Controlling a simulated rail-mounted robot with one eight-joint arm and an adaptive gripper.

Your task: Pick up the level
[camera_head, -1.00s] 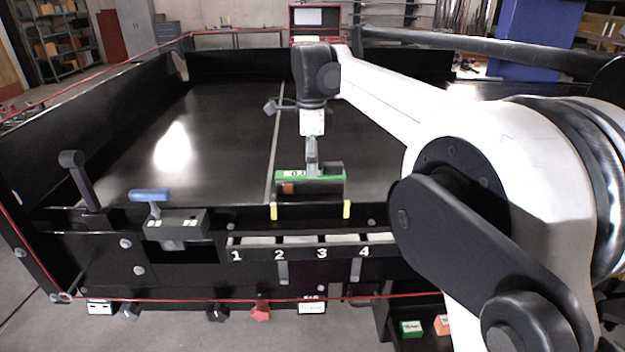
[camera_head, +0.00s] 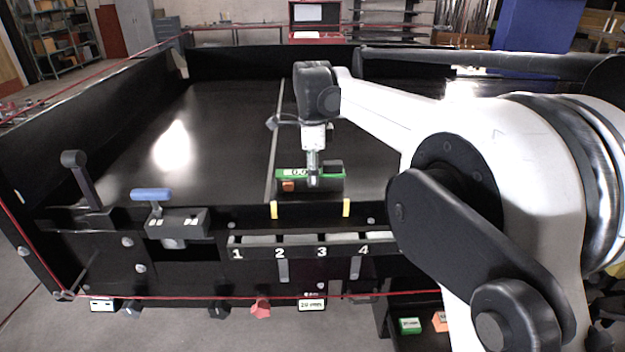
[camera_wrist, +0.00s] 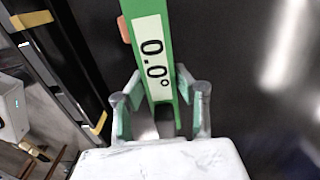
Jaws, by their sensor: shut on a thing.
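The level (camera_head: 291,174) is a green and dark block with an orange button, just behind the conveyor's front wall. My gripper (camera_head: 313,180) reaches down over its middle. In the wrist view, the level (camera_wrist: 156,50) runs up from between the fingers, with a white "0.0°" display facing the camera. My gripper (camera_wrist: 162,112) has one finger on each side and is shut on the level. The level's lower side is hidden behind the front wall, so I cannot tell whether it touches the belt.
The dark conveyor bed (camera_head: 215,130) has high side walls and is clear around the level. A front ledge numbered 1 to 4 (camera_head: 300,252) has two yellow tabs above it. A blue-handled device (camera_head: 151,195) and a lever (camera_head: 82,180) stand at the left.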

